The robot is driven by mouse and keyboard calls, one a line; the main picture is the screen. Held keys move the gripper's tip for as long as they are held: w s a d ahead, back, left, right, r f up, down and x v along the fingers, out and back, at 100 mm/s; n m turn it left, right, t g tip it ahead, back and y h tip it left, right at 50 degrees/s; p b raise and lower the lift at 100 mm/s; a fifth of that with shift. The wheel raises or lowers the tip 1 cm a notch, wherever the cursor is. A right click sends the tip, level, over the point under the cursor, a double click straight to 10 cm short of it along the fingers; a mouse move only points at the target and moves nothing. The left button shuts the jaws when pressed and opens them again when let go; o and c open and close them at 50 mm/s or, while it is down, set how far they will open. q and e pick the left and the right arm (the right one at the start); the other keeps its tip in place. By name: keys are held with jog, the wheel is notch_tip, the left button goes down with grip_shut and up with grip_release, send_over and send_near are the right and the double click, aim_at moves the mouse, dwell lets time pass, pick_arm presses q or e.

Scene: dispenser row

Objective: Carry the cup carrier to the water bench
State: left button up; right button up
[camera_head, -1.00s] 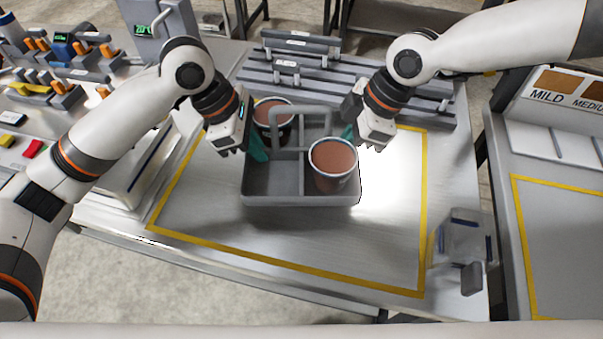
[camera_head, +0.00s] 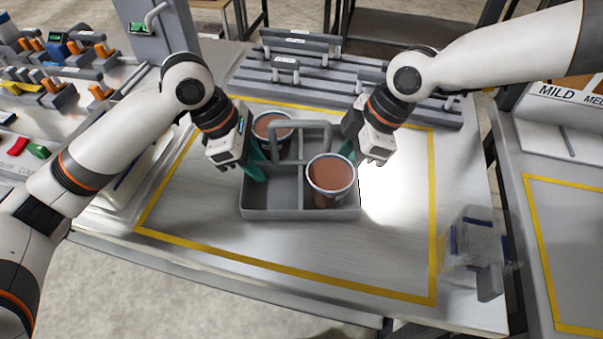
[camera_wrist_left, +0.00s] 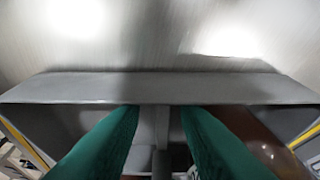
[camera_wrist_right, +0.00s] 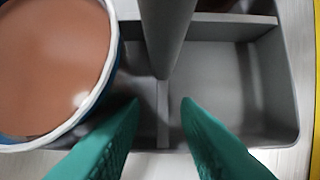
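The grey cup carrier (camera_head: 250,212) has compartments and an upright handle (camera_head: 300,128). It stands over the yellow-outlined area of the table; I cannot tell whether it touches the tabletop. One brown-filled cup (camera_head: 331,178) is at its front right, another (camera_head: 272,127) at its back left. My left gripper (camera_head: 260,176) is at the carrier's left side, its teal fingers (camera_wrist_left: 160,110) apart near a wall and divider. My right gripper (camera_head: 348,150) is at the right side, its fingers (camera_wrist_right: 160,100) apart either side of a divider. Their contact with the carrier is unclear.
A slotted grey rack (camera_head: 350,82) lies behind the carrier. A transparent box (camera_head: 474,240) stands at the table's right front. Another bench with a MILD sign (camera_head: 556,92) is at the right. Cluttered equipment (camera_head: 50,75) fills the left. The table front is clear.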

pick_arm(q)
jog(key=o, duration=0.8)
jog(key=shift+s, duration=0.1)
pick_arm(e)
jog(key=shift+a, duration=0.2)
pick_arm(q)
jog(key=v, duration=1.2)
pick_arm(e)
jog(key=shift+o, duration=0.5)
jog(key=o, duration=0.7)
jog(key=shift+r, duration=0.1)
